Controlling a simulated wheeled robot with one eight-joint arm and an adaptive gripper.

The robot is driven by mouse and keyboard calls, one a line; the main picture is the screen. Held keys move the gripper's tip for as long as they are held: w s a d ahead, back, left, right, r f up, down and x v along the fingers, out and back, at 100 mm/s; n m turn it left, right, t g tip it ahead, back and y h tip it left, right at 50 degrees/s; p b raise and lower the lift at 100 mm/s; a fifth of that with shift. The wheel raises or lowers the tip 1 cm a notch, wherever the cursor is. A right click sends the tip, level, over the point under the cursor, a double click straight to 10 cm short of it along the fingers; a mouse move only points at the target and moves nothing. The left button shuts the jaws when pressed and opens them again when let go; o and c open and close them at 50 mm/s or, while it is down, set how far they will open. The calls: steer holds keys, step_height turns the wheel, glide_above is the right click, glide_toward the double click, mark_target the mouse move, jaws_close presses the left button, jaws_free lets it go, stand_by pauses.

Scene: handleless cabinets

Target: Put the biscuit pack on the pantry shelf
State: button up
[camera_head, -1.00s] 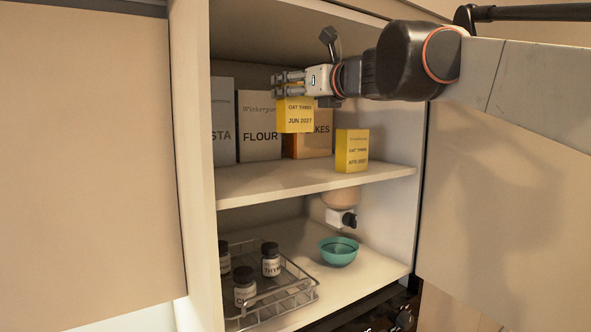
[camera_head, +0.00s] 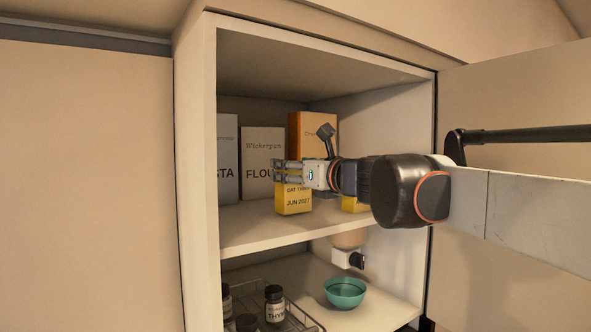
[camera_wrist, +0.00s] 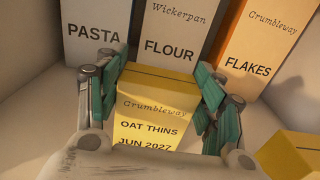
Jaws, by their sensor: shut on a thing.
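My gripper (camera_head: 284,172) is inside the upper bay of the open cabinet, shut on a yellow biscuit pack (camera_head: 294,202). The pack is upright and reads "Oat Thins, Jun 2027"; in the wrist view the pack (camera_wrist: 152,112) sits between both fingers. It is low over the pantry shelf (camera_head: 262,228), in front of the flour box; I cannot tell whether its base touches. A second yellow pack (camera_head: 353,204) stands on the shelf to the right, mostly hidden by my arm. A corner of this second pack (camera_wrist: 300,153) shows at lower right in the wrist view.
At the back of the shelf stand a pasta box (camera_head: 228,160), a flour box (camera_head: 262,150) and an orange flakes box (camera_head: 305,128). Below are a teal bowl (camera_head: 345,292) and a wire rack with jars (camera_head: 274,303). An open door (camera_head: 500,105) is at right.

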steer(key=shift+f, duration=0.15)
steer(key=shift+f, duration=0.2)
steer(key=o, duration=1.1)
steer(key=shift+r, duration=0.2)
steer(key=b+v, duration=0.2)
steer(key=v, duration=1)
